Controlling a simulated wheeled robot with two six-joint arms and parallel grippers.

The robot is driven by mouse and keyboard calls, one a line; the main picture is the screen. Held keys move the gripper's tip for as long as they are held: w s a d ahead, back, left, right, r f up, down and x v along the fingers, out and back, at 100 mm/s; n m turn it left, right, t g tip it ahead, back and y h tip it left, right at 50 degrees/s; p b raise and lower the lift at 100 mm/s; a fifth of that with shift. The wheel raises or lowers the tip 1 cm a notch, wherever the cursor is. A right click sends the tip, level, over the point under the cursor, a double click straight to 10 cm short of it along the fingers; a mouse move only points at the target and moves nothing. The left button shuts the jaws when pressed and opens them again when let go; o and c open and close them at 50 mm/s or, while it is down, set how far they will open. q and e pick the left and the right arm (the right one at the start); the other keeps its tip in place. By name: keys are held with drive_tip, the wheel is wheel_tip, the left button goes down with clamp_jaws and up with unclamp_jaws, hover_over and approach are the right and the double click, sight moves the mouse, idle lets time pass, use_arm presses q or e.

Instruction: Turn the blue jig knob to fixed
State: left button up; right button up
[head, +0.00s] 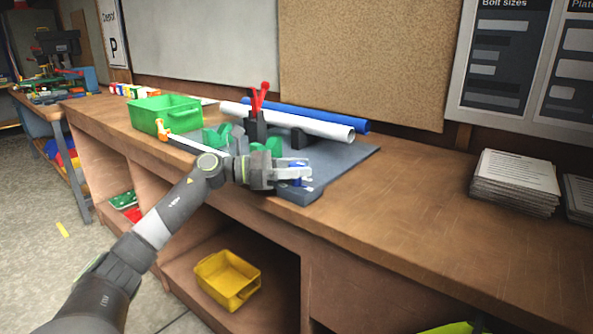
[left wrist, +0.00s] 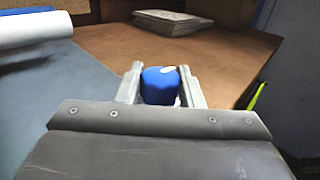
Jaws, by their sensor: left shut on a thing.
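The blue jig knob (left wrist: 158,88) sits between the two fingers of my left gripper in the left wrist view, with a white mark on its top. In the head view the knob (head: 295,170) shows only partly behind the fingers, at the front edge of the grey jig plate (head: 340,160) on the bench. My left gripper (head: 296,174) is shut on the knob; it also shows in the left wrist view (left wrist: 160,98). I cannot read any label by the knob, so its setting is unclear. My right gripper is not clearly in view.
A green bin (head: 165,113) stands to the left. Paper stacks (head: 514,180) lie at right. The bench between is clear. A yellow bin (head: 227,280) sits below.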

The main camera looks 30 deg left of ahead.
use_arm(q)
drive_tip(key=o, duration=0.9)
drive_tip(key=shift+o, duration=0.2)
drive_tip(key=shift+s+a+f, duration=0.1)
drive_tip(key=shift+s+a, duration=0.2)
drive_tip(key=shift+a, duration=0.2)
drive_tip(key=b+v, duration=0.3)
drive_tip(key=v, duration=1.3)
drive_tip(key=shift+b, duration=0.3)
use_arm(e)
drive_tip(key=shift+w+a+r, duration=0.1)
drive_tip(key=shift+w+a, duration=0.05)
drive_tip(key=shift+w, duration=0.75)
drive_tip(key=shift+w+a, duration=0.15)
drive_tip(key=shift+w, duration=0.75)
use_arm(q)
drive_tip(key=shift+a, duration=0.1)
